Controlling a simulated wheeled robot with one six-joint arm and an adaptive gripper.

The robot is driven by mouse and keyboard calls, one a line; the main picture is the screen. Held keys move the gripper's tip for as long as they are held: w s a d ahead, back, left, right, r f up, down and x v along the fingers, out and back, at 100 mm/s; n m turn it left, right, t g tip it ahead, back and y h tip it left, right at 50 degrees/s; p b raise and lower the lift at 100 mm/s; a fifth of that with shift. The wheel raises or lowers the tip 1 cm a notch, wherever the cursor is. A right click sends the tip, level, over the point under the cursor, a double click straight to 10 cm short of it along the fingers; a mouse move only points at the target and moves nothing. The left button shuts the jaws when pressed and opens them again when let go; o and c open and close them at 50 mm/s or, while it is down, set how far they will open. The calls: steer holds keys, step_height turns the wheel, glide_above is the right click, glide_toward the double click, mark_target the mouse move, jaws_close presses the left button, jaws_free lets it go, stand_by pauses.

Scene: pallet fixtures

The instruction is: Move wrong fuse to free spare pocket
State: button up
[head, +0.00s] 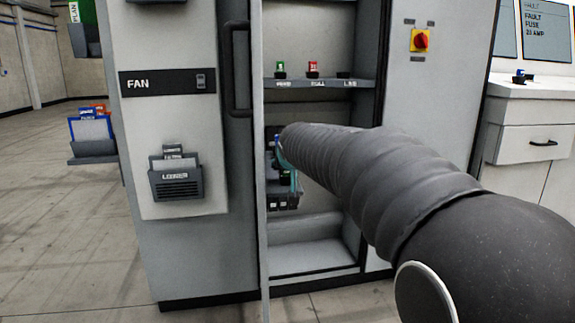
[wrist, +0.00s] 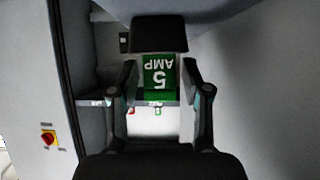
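A green fuse marked 5 AMP (wrist: 158,76) sits between the two fingers of my gripper (wrist: 160,82) in the wrist view, upside down in that picture. Whether the fuse touches that fixture cannot be told. On the shelf (head: 318,84) above, a green fuse (head: 280,67) and a red fuse (head: 313,67) stand upright; the right pocket (head: 345,75) looks empty.
The open cabinet door (head: 185,240) with its black handle (head: 236,70) stands left of the opening. A red and yellow switch (head: 420,40) is on the right panel. A screen (head: 547,30) reads FAULT FUSE 20 AMP. Below the fixture is open space.

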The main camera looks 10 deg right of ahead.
steer(key=shift+r, duration=0.1)
steer(key=shift+s+r, duration=0.1)
steer(key=shift+r, duration=0.05)
steer(key=v, duration=1.1)
steer(key=shift+s+b, duration=0.3)
steer(key=shift+s, duration=0.05)
steer(key=shift+s, duration=0.1)
steer(key=s+f+g, duration=0.3)
steer(key=s+f, duration=0.9)
steer(key=s, duration=0.3)
steer(key=s+f+n+g+y, duration=0.1)
steer(key=s+f+g, duration=0.2)
steer(key=s+f, duration=0.9)
steer(key=s, duration=0.2)
steer(key=shift+s+d+g, duration=0.3)
steer(key=shift+s+d, duration=0.1)
steer(key=shift+f, duration=0.1)
